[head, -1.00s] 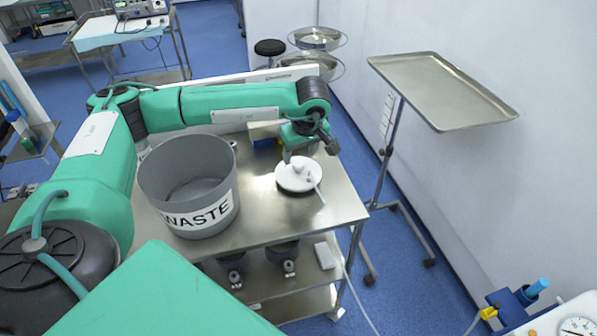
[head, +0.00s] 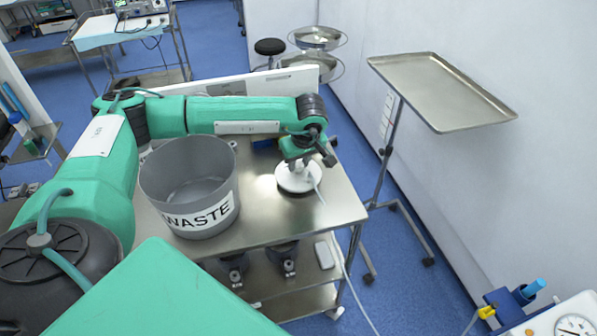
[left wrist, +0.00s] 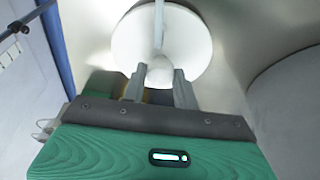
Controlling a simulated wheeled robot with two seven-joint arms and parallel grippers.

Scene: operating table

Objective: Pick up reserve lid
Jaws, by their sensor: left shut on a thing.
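The reserve lid (head: 297,181) is a white round disc with a central knob and a thin tube running off it. It is at the right part of the steel cart top, and I cannot tell whether it is raised above it. My left gripper (head: 300,164) is over the lid, shut on its knob. In the left wrist view the white lid (left wrist: 160,35) fills the top middle, and the fingers of the left gripper (left wrist: 160,76) are on either side of the pale knob. My right gripper is not in view.
A grey WASTE bucket (head: 172,205) stands on the steel cart (head: 262,222) left of the lid. A tall stand with an empty tray (head: 440,90) is at the right near the wall. Two dark canisters (head: 284,258) are under the cart top.

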